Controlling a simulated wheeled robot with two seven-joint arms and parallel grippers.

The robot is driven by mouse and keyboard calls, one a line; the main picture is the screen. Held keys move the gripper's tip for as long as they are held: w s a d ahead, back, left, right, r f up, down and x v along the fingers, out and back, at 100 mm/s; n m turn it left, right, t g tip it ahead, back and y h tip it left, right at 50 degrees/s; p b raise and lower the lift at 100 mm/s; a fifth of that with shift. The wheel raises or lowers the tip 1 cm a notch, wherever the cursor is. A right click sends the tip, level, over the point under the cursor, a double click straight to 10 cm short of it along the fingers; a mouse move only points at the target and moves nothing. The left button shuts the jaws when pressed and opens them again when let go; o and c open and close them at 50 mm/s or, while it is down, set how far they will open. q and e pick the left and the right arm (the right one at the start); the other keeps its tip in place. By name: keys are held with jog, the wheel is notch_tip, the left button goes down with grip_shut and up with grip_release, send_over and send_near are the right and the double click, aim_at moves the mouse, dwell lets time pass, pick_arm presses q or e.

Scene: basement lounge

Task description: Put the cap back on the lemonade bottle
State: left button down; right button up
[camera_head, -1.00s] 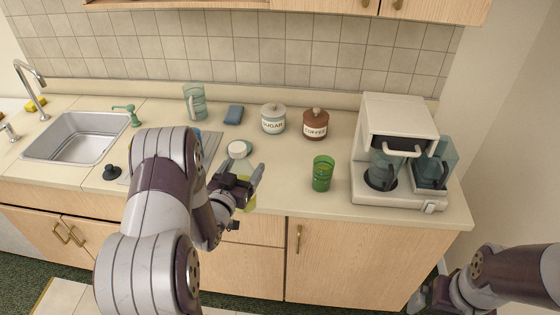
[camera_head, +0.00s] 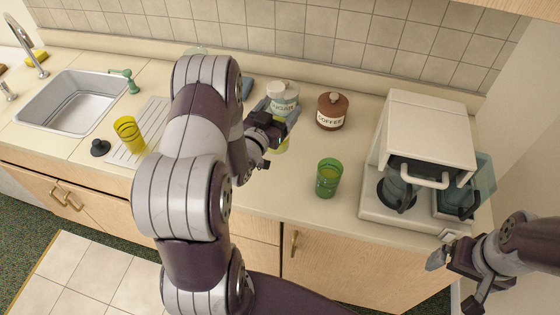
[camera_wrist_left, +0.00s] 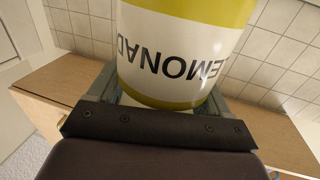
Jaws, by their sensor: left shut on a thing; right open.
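The lemonade bottle (camera_wrist_left: 185,50) fills the middle of the left wrist view, with a yellow body and a white label whose letters appear upside down. My left gripper (camera_head: 280,122) is shut on it. I cannot make out the cap in any view. My right gripper (camera_head: 440,255) is open and empty, low at the right, in front of the counter's front edge.
The sugar jar (camera_head: 284,103) and brown coffee jar (camera_head: 332,112) stand behind the left gripper. A green cup (camera_head: 328,180) and coffee maker (camera_head: 425,130) stand to the right. A yellow cup (camera_head: 127,132), black stopper (camera_head: 100,148) and sink (camera_head: 72,103) are left. Counter between bottle and green cup is clear.

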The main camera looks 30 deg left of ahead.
pick_arm(q)
jog(key=shift+s+f, duration=0.1)
jog(key=shift+f, duration=0.05)
jog(key=f, duration=0.1)
jog(key=w+f, duration=0.1)
jog(key=f, duration=0.3)
jog(key=shift+w+a+f+p, duration=0.1)
jog(key=shift+w+p, duration=0.25)
jog(key=shift+w, duration=0.05)
jog(key=shift+f, duration=0.4)
jog(key=shift+s, duration=0.45)
jog(key=shift+w+f, duration=0.1)
notch_tip(320, 180, down, 4)
jog(key=shift+w, duration=0.1)
pick_arm(e)
jog(key=shift+w+a+r, duration=0.1)
jog(key=shift+w+r, duration=0.35)
jog(key=shift+w, duration=0.05)
